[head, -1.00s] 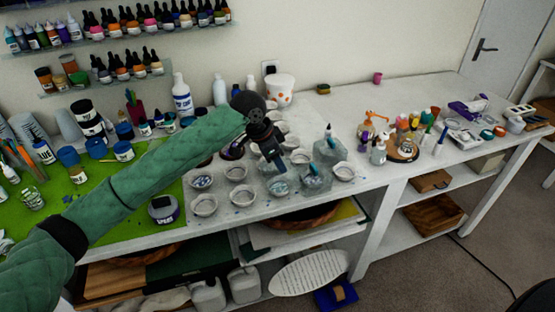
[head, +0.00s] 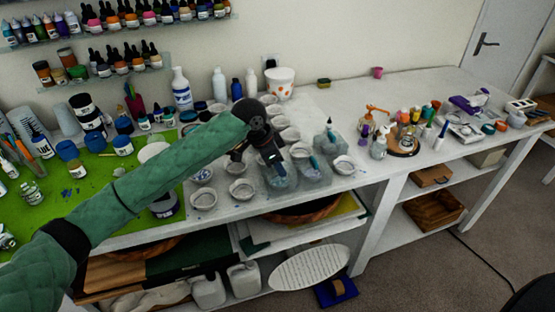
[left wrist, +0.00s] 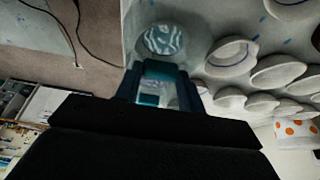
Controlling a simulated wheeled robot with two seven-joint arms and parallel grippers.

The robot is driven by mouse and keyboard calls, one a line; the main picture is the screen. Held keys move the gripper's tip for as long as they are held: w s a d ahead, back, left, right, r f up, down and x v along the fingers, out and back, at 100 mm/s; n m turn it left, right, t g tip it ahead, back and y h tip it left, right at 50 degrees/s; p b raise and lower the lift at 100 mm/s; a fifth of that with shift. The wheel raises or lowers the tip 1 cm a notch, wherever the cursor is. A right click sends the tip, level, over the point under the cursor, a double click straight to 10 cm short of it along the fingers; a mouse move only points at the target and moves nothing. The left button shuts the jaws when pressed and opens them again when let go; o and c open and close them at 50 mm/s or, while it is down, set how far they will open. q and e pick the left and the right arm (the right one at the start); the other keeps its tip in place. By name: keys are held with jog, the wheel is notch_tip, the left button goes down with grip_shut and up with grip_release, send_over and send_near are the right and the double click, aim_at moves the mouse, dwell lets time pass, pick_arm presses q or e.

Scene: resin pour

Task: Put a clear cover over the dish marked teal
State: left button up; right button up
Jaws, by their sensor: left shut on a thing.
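My left gripper (head: 268,160) points down among the white dishes, shut on the teal grip (left wrist: 158,82) of a clear cover (head: 279,183). A dish with blue and white swirls (left wrist: 163,40) shows just beyond the fingertips in the left wrist view. In the head view the held cover overlaps this dish; whether it rests on the table is unclear. Another clear cover (head: 312,178) with a teal grip stands just to the right, and a third teal-gripped clear piece (head: 329,147) stands behind it. No teal mark on a dish is readable. My right gripper is out of view.
White dishes crowd around, including one at the front (head: 204,199) and one at right (head: 344,165). An orange-spotted white pot (head: 280,83) stands behind. Bottles and a round stand (head: 404,147) are at right. The back middle of the table (head: 345,98) is clear.

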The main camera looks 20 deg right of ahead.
pick_arm(q)
jog(key=shift+f, duration=0.2)
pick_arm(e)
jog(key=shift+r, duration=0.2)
pick_arm(q)
jog(key=shift+f+p, duration=0.15)
jog(key=shift+p, duration=0.2)
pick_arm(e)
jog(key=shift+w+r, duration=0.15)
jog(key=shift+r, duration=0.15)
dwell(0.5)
pick_arm(q)
jog(key=o, duration=1.3)
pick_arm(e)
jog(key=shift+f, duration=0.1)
